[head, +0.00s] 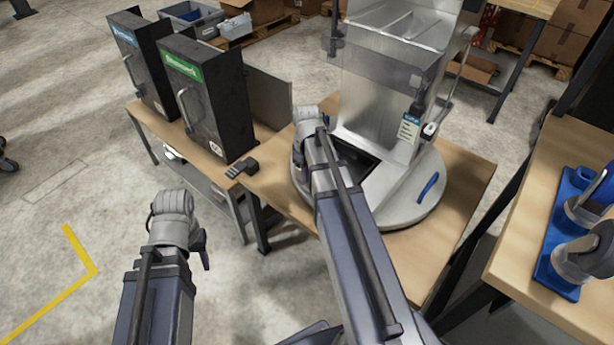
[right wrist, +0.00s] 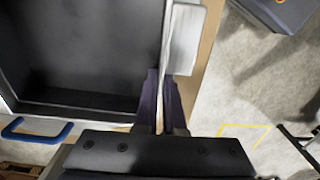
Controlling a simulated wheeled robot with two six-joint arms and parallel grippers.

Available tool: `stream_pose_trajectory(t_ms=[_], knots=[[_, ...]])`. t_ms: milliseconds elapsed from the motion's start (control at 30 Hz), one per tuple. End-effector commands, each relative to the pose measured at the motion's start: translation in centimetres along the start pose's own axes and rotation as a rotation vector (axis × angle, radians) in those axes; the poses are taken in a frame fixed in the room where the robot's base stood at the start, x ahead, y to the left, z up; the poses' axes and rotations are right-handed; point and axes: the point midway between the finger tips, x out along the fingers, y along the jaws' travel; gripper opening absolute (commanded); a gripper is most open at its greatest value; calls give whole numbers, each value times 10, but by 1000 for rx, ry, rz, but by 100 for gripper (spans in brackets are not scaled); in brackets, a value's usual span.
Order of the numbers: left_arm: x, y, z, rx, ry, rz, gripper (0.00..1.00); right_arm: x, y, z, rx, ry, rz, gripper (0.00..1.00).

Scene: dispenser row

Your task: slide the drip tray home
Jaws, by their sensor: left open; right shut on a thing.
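The dispenser (head: 385,110) is a metal machine with a round grey base (head: 410,205) on a wooden table. A dark rectangular drip tray (head: 357,158) shows at the front of the base, partly hidden by my right arm. In the right wrist view the dark tray (right wrist: 80,50) fills the upper left, with a pale lip (right wrist: 185,40) on its right edge. My right gripper (right wrist: 160,92) is shut on a thin upright part at that edge. How deep the tray sits cannot be told. My left gripper (head: 205,260) is open and empty over the floor, away from the dispenser.
Two black cabinets (head: 205,100) stand on the left bench, with a small dark block (head: 242,168) near its end. A blue handle (head: 428,187) is on the base's right. A blue mat (head: 560,255) with metal vessels lies on the right table. The floor between is clear.

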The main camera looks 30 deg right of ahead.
Motion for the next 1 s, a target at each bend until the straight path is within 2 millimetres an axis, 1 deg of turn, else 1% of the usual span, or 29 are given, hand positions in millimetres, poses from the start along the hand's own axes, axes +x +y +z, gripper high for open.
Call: stream_pose_trajectory(t_ms=[333, 367, 400, 633, 667, 1000], knots=[[0, 0, 0, 0, 0, 0, 47, 0, 0, 0, 0, 0, 0, 0], [0, 0, 0, 0, 0, 0, 47, 0, 0, 0, 0, 0, 0, 10], [0, 0, 0, 0, 0, 0, 47, 0, 0, 0, 0, 0, 0, 14], [0, 0, 0, 0, 0, 0, 47, 0, 0, 0, 0, 0, 0, 40], [0, 0, 0, 0, 0, 0, 47, 0, 0, 0, 0, 0, 0, 42], [-3, 0, 0, 0, 0, 0, 47, -3, 0, 0, 0, 0, 0, 42]])
